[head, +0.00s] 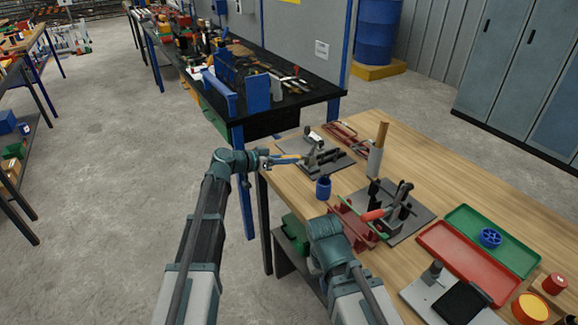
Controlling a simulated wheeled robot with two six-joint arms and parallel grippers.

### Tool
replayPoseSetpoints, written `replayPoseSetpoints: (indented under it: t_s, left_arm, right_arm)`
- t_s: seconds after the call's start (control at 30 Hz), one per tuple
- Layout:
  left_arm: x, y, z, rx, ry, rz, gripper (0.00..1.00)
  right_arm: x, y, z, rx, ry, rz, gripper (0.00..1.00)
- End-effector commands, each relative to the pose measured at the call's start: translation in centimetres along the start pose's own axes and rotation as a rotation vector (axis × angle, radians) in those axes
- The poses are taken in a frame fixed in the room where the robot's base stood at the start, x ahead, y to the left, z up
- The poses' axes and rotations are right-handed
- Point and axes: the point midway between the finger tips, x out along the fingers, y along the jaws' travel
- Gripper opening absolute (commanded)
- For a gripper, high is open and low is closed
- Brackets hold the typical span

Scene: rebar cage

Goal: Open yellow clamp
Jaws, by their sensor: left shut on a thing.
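The yellow clamp's handle (289,157) sticks out to the left from a dark toggle-clamp fixture (322,158) at the left edge of the wooden table. My left gripper (272,161) reaches in from the left and is shut on this yellow handle. The handle lies about level, and the fingers cover its outer end. A second clamp with a red handle (372,215) stands on a dark plate nearer to me. The end of my right arm is over the table's near left edge; its fingers are hidden behind its own wrist.
A blue cup (323,187) and a grey holder (375,160) with a wooden handle stand near the clamps. A red tray (455,262) and a green tray (512,250) lie to the right. A dark workbench (290,100) stands behind. Bare wood lies along the back right.

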Motion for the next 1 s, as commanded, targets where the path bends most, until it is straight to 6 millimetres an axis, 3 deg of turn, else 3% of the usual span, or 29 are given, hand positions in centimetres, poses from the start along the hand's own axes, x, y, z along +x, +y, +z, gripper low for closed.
replayPoseSetpoints:
  t_s: [0.03,0.2,0.73,0.77,0.8,0.9,1.0]
  left_arm:
    - [0.19,-0.01,0.66,0.002,0.01,0.004,0.0]
    - [0.12,-0.03,0.7,0.002,0.044,0.011,0.0]
    - [0.01,0.0,0.66,0.003,0.056,0.014,0.0]
    - [0.02,0.0,0.66,0.002,0.056,0.014,0.33]
    - [0.01,-0.01,0.65,0.002,0.056,0.014,0.4]
    - [0.0,-0.03,0.63,0.002,0.057,0.013,0.57]
    - [-0.01,-0.06,0.6,0.001,0.058,0.013,0.57]
  right_arm:
    - [0.9,-0.09,-0.05,0.0,0.0,0.0,0.0]
    - [1.64,-0.16,-0.1,0.0,0.0,0.0,0.0]
    - [1.83,-0.18,-0.11,0.0,0.0,0.0,0.0]
    - [1.83,-0.18,-0.11,0.0,0.0,0.0,0.0]
    - [1.83,-0.17,-0.11,0.0,0.0,0.0,0.0]
    - [1.82,-0.17,-0.11,0.0,0.0,0.0,0.0]
    - [1.81,-0.17,-0.11,0.0,0.0,0.0,0.0]
